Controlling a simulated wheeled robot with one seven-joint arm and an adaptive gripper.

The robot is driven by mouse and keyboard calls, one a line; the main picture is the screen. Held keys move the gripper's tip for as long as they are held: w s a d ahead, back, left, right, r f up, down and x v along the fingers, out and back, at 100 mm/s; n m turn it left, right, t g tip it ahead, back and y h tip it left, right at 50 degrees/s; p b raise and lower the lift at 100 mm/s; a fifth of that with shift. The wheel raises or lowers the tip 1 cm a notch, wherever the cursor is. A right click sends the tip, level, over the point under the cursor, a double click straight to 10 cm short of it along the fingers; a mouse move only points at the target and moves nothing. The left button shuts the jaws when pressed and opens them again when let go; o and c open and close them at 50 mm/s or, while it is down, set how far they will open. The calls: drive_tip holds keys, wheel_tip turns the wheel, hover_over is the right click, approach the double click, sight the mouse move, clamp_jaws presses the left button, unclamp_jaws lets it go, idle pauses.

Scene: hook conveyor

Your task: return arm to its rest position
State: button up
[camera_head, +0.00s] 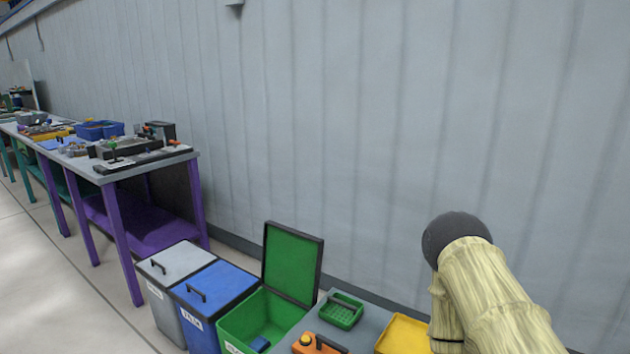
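Part of my arm, in a pale yellow ribbed sleeve with a dark rounded cap, rises at the lower right of the head view. It stands in front of the grey wall and covers part of a yellow tray (404,336). My gripper is not in view, so I cannot see whether it holds anything.
An open green bin (240,326) with its lid up holds a small blue item. A blue bin (215,288) and grey bin (176,262) stand left of it, closed. A green basket (341,311) and orange item (316,345) sit right. Purple-legged workbench (118,235) is farther left.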

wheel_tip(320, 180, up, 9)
drive_tip(key=p, duration=0.9)
idle(0.4)
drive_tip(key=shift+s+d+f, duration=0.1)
idle(0.4)
